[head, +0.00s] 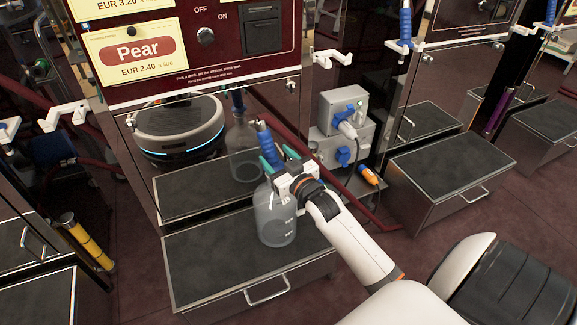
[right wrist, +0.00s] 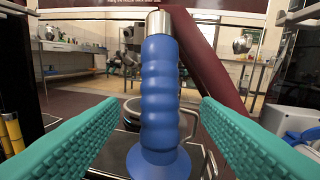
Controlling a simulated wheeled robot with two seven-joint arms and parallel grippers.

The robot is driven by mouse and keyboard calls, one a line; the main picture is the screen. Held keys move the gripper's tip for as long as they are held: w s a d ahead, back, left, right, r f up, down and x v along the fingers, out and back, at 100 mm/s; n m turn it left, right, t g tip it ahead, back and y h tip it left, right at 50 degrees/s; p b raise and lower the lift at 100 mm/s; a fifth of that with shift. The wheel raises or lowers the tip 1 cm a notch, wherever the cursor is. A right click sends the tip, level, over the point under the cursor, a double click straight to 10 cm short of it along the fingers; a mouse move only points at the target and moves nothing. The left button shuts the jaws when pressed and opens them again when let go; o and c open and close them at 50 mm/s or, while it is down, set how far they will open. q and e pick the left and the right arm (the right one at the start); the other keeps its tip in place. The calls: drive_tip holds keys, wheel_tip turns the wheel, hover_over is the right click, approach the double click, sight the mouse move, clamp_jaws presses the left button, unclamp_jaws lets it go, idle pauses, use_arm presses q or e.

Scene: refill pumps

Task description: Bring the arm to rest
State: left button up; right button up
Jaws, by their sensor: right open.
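My right gripper (head: 278,159) is open, with its teal fingers on either side of a blue ribbed nozzle handle (head: 266,138). In the right wrist view, the handle (right wrist: 160,95) stands upright between the fingers (right wrist: 155,130), with a visible gap on both sides. A clear bottle (head: 275,218) stands upright on the dark-topped step below the Pear panel (head: 140,50). The handle is above the bottle's neck; my gripper hides whether the nozzle sits inside it. My left gripper is not in view.
The steel step (head: 200,265) has free room left of the bottle. A shiny panel behind it reflects the bottle and my body. Grey socket boxes (head: 342,110) with blue covers and a dark red hose (head: 375,212) are to the right. Another step (head: 450,165) stands farther right.

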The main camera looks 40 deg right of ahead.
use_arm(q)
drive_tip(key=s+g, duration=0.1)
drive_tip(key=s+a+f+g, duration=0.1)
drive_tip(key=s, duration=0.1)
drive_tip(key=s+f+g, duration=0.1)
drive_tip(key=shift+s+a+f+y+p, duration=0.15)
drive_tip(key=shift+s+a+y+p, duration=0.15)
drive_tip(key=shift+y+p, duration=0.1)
use_arm(e)
drive_tip(key=s, duration=0.5)
drive_tip(key=shift+s+a, duration=0.25)
drive_tip(key=shift+s, duration=0.15)
